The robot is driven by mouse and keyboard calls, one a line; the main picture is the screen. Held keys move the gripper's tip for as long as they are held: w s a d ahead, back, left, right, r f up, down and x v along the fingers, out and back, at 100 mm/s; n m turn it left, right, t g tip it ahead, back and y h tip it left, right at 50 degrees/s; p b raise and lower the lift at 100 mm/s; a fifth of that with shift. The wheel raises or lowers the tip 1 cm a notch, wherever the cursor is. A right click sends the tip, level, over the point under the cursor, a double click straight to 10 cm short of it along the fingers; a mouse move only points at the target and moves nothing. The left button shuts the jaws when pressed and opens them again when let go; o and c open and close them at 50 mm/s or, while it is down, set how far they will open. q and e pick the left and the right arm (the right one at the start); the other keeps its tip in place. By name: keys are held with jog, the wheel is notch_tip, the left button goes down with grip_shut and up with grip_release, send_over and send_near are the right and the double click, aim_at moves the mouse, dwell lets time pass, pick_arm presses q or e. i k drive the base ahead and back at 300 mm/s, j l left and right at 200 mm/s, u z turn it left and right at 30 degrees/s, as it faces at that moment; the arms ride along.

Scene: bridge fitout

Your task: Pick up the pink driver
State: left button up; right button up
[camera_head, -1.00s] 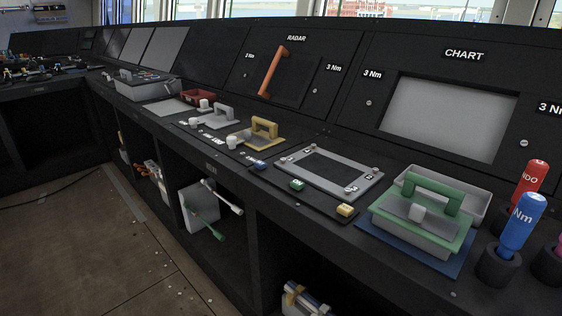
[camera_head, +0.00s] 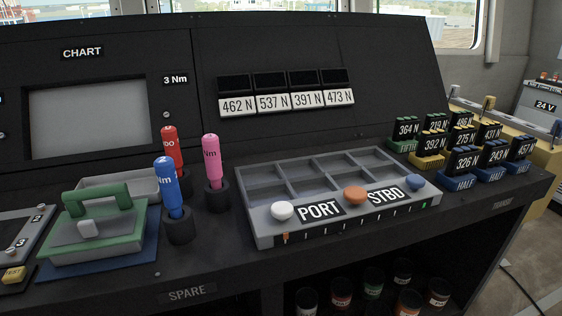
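The pink driver (camera_head: 211,158) stands upright in a dark round holder (camera_head: 217,195) on the console top, left of the grey compartment tray. Its lower end is hidden in the holder. A blue driver (camera_head: 168,186) stands to its left and nearer, and a red driver (camera_head: 171,150) stands behind the blue one, partly hidden by it. Neither of my grippers shows in the head view.
A grey tray (camera_head: 255,222) with empty compartments, knobs and PORT and STBD labels lies right of the drivers. A green-handled box (camera_head: 97,222) sits on a blue mat at left. Several labelled blocks (camera_head: 432,143) stand at right. Jars (camera_head: 373,285) stand on the shelf below.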

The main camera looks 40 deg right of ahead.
aim_at(210, 142)
jog(key=z, duration=0.75)
jog(key=l, duration=0.05)
